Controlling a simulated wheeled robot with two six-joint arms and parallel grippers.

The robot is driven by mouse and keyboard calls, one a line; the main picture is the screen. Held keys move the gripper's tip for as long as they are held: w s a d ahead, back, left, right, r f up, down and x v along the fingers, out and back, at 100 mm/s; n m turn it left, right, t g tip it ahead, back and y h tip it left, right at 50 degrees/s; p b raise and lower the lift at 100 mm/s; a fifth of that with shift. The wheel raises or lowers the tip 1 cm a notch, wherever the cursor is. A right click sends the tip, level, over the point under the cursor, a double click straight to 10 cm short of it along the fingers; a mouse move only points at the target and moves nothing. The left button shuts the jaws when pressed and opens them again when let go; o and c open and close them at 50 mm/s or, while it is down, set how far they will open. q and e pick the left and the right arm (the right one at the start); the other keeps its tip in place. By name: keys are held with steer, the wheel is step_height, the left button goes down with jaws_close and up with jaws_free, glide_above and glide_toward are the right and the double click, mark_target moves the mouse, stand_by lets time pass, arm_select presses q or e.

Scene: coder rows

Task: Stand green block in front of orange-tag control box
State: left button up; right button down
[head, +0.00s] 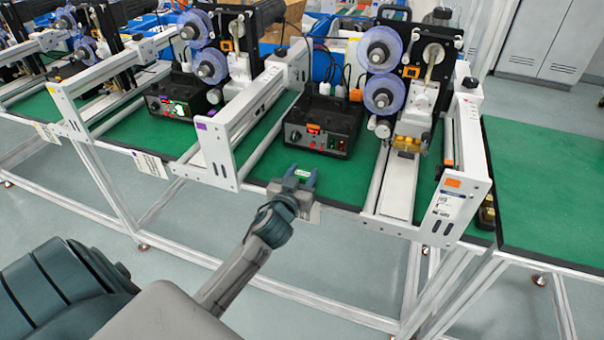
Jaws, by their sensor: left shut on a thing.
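My left gripper (297,186) reaches up from the lower middle and is shut on a small green block (302,174) with a pale top. It holds the block at the front edge of the green bench, in front of the black control box (322,125) in the middle. I cannot tell whether the block touches the bench. That box has a red display and an orange mark on its front. An orange tag (453,182) is on the white frame to the right of it. My right gripper is not in view.
Another black control box (183,97) stands to the left, with a small green and white item (181,108) at its front. White rails (218,155) flank the middle bay. A bare green mat (548,200) lies at the right. Cables run behind the middle box.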

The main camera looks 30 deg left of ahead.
arm_select(q)
steer(key=shift+f, duration=0.1)
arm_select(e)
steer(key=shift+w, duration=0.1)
arm_select(q)
steer(key=o, duration=1)
steer(key=shift+c, duration=0.2)
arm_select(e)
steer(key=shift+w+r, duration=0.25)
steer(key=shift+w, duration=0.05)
